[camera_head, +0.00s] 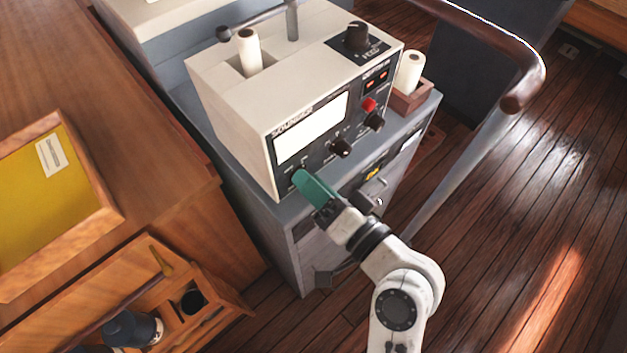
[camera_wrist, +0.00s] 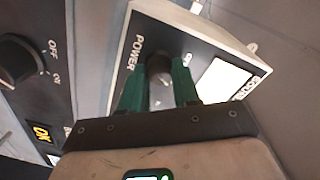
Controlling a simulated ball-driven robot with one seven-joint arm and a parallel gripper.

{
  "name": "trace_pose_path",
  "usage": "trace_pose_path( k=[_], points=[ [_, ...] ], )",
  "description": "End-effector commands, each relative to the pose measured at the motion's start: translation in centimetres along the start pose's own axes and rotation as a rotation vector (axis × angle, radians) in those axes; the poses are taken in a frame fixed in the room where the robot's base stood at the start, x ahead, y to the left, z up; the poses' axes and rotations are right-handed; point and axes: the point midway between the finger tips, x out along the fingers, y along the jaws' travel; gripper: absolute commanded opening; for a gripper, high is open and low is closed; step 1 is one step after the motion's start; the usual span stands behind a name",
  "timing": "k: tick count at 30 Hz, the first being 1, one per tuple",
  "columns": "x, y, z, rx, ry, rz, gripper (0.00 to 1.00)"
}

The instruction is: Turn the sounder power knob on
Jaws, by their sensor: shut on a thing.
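The sounder (camera_head: 226,102) is a cream box with a black front panel, a white screen and a "SOUNDER" label, standing on a grey cabinet. My gripper (camera_head: 299,177) has green fingers and reaches the lower left of that panel. In the wrist view the power knob (camera_wrist: 158,67) is dark and round, beside the "POWER" lettering. The green fingers of my gripper (camera_wrist: 158,88) are shut on it, one on each side. The fingers mostly hide this knob in the head view. I cannot tell its setting.
Another knob (camera_head: 341,147) and a red button (camera_head: 369,104) sit farther right on the panel. The wrist view shows a large knob (camera_wrist: 20,60) marked OFF and ON at left. A curved handrail (camera_head: 500,45) passes at right. A wooden desk (camera_head: 130,120) stands at left.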

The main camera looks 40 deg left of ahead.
Motion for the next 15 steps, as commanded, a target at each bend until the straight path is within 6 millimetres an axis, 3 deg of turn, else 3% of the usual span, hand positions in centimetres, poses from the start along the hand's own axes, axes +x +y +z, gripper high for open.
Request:
trace_pose_path(
  k=[8, 9, 15],
  points=[
    [-0.07, 0.14, -0.05, 0.002, 0.002, 0.003, 0.01],
    [-0.07, 0.14, -0.06, 0.002, 0.002, 0.003, 0.32],
    [-0.04, 0.10, -0.03, 0.001, 0.001, 0.002, 0.51]
  ],
)
